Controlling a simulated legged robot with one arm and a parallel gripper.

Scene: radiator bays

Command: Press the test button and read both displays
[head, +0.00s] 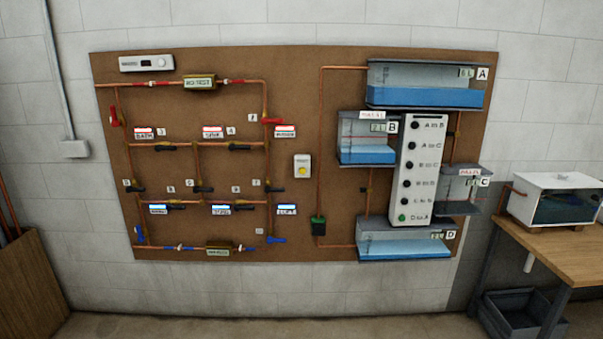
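A white box with a round yellow button (302,170) is fixed near the middle of a brown wall board (290,110); the small print above the button is too blurred to read for certain. One display (199,82) sits on the top copper pipe at the left and seems to read "NO TEST". A second display (219,250) sits on the bottom pipe; its text looks similar but is too small to read surely. My gripper is not in view.
Copper pipes with red, black and blue valve handles fill the board's left half. Tanks A (425,85), B (366,140), C (460,190) and D (405,240) surround a white button panel (418,170). A wooden bench (560,245) stands right. The floor before the board looks clear.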

